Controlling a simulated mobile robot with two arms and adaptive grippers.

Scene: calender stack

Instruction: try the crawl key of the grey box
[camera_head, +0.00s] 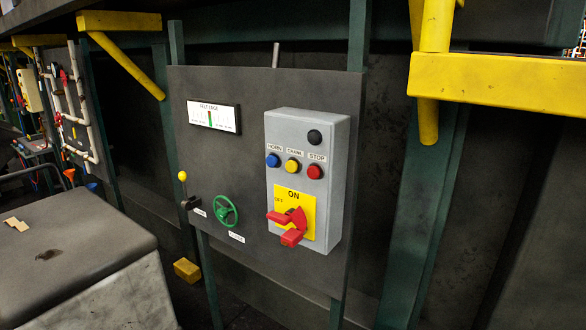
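The grey box (338,190) is fixed on the right part of a dark upright panel (255,90). Three keys sit in a row on its face. The blue key (273,160) is under a label reading HORN. The yellow key (292,166) is in the middle, under a label that seems to read CRAWL. The red key (314,172) is under a STOP label. A black round part (314,137) is above them. A red rotary handle (290,222) sits on a yellow plate marked ON and OFF. Neither of my grippers is in view.
The panel also carries a white gauge (213,116), a green handwheel (225,210) and a yellow-knobbed lever (183,178). A yellow beam (500,80) juts in at upper right. A dark-topped block (70,245) stands at lower left.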

